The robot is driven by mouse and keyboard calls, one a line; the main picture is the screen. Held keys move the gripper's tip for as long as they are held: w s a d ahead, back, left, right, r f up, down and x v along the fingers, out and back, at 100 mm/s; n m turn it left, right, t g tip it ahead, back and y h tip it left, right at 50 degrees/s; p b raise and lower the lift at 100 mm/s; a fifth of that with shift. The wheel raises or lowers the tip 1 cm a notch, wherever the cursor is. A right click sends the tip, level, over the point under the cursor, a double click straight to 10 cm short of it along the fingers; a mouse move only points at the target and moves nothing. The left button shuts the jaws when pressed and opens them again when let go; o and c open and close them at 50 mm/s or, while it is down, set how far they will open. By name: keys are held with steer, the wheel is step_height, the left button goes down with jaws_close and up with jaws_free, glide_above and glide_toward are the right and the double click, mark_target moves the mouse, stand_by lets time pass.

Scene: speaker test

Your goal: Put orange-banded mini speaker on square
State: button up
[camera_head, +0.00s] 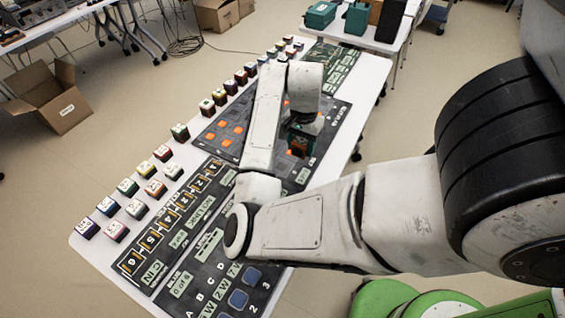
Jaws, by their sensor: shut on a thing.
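My gripper (302,128) points down over the far half of the long table, small and partly hidden by my own wrist. It is shut on a small dark block with orange on it, which looks like the orange-banded mini speaker (299,144). The held block is over the right part of the dark mat with orange squares (231,127); I cannot tell whether it touches the mat. Several grey and orange squares show left of my forearm. My arm hides part of the mat, and which square the task means cannot be told.
Several small speaker cubes (180,131) stand along the left edge of the white table (95,247). A nearer mat (160,247) has numbered and lettered fields and blue squares. A cardboard box (52,97) is on the floor at left. Teal boxes (320,15) stand on a back table.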

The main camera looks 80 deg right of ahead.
glide_above(281, 167)
step_height(281, 167, down, 6)
steer(key=shift+s+r, duration=0.1)
steer(key=shift+s, duration=0.05)
steer(key=shift+f+p, duration=0.3)
steer(key=shift+f, duration=1.45)
steer(key=shift+f, duration=0.15)
steer(key=o, duration=1.1)
step_height(281, 167, up, 12)
steer(key=shift+b, duration=0.3)
